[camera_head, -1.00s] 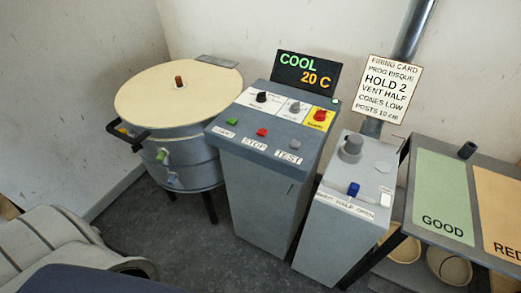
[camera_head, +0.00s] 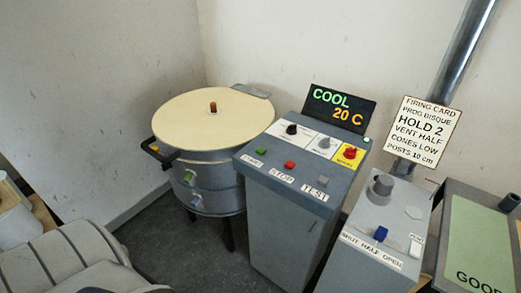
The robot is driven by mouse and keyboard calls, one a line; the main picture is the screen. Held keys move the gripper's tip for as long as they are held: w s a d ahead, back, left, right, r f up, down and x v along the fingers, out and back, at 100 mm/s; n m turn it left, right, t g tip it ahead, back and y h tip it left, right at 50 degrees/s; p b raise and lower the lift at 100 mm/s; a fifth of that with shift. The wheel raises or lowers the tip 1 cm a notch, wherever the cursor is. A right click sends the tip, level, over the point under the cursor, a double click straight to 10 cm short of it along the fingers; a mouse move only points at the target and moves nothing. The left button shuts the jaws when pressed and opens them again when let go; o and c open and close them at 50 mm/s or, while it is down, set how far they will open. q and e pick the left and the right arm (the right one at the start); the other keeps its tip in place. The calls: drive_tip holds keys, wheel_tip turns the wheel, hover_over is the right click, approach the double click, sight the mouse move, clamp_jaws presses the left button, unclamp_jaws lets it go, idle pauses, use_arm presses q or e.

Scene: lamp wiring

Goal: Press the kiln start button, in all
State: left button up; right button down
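The kiln control box (camera_head: 290,175) is a grey pedestal in the middle of the head view. On its sloped top sit a green button (camera_head: 261,151), a red button (camera_head: 289,165) above the STOP label, and a grey button (camera_head: 323,180) above the TEST label. The label by the green button is too blurred to read surely. Behind them are a black knob (camera_head: 292,129), a grey knob (camera_head: 324,143) and a red knob (camera_head: 350,153) on a yellow plate. The display (camera_head: 340,107) reads COOL 20 C. The round kiln (camera_head: 214,118) stands to the left, lid down.
The vent box (camera_head: 376,225) with a blue lever (camera_head: 380,233) stands right of the control box. A firing card (camera_head: 423,130) reads HOLD 2, VENT HALF. A table with a green GOOD panel (camera_head: 476,245) is at the right. Dark floor shows left of the control box.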

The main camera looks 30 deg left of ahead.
use_arm(q)
clamp_jaws()
drive_tip(key=shift+a, duration=0.1)
idle(1.0)
